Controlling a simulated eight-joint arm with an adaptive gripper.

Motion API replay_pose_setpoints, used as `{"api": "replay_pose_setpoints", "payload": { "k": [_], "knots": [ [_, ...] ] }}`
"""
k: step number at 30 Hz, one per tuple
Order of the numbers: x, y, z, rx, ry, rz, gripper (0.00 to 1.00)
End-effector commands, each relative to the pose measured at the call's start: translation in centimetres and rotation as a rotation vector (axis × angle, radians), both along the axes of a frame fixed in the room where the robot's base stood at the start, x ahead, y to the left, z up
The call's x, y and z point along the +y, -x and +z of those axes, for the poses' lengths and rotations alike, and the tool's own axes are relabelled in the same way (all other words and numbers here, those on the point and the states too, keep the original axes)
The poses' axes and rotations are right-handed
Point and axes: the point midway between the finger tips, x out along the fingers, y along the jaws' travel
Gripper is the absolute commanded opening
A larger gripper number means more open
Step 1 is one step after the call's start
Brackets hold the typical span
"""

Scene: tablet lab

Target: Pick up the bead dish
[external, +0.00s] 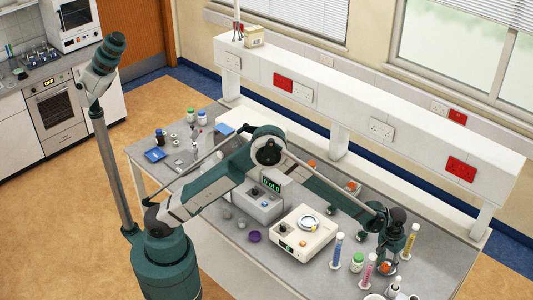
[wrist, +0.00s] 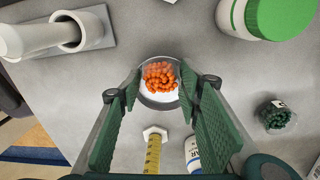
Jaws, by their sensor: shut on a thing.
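The bead dish (wrist: 160,82) is a small, round, clear dish holding a heap of orange beads. It sits between the fingertips of my gripper (wrist: 160,91) in the wrist view, one green finger at each side, and the gripper is shut on it. In the external view the dish (external: 387,268) shows as an orange spot below my gripper (external: 390,255), at the right end of the bench. Part of its rim is hidden by the fingers. I cannot tell whether it touches the bench top.
A yellow measuring cylinder (wrist: 153,150) and a white bottle (wrist: 193,154) stand close by. A green-lidded jar (wrist: 280,18), a jar of dark green pieces (wrist: 274,116) and a mortar (wrist: 78,32) with pestle surround the dish. A white balance (external: 301,236) stands left of my gripper.

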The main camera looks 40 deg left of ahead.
Motion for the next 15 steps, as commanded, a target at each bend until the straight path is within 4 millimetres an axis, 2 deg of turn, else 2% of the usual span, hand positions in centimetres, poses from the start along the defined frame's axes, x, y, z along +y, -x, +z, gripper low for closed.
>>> {"api": "replay_pose_setpoints", "payload": {
  "k": [8, 15],
  "knots": [
    [0.0, 0.0, 2.0, 0.0, 0.0, 0.0, 0.2],
    [0.0, 0.0, 5.4, 0.0, 0.0, 0.0, 0.2]
  ]
}}
